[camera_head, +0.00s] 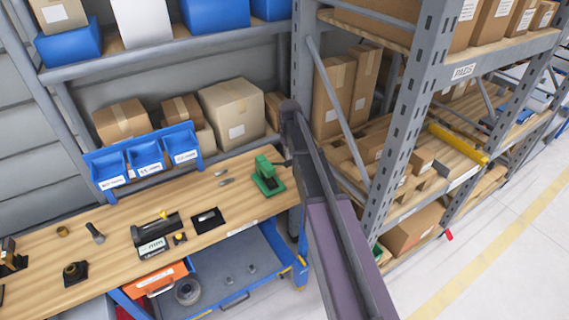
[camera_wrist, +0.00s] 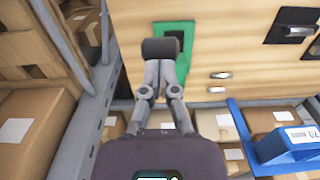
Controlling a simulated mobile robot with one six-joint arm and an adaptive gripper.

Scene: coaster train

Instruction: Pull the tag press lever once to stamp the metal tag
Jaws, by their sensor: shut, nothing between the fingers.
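The green tag press (camera_head: 268,177) stands on the right end of the wooden workbench. In the wrist view the green press (camera_wrist: 187,62) lies just beyond my fingertips. My gripper (camera_wrist: 160,68) is shut, its two fingers meeting in front of the press. A dark, rounded block (camera_wrist: 160,48) shows at the fingertips; I cannot tell whether it is the lever's grip or part of the fingers. In the head view my arm hides the gripper. Two small metal pieces (camera_head: 224,177) lie on the bench left of the press. Whether a tag sits in the press cannot be made out.
A black tray with a pale metal piece (camera_head: 216,225) lies further left on the workbench (camera_head: 110,210). Blue bins (camera_head: 145,158) and cardboard boxes (camera_head: 230,108) stand behind. A grey rack post (camera_head: 393,130) rises right of the bench. An orange drawer (camera_head: 153,280) stands open below.

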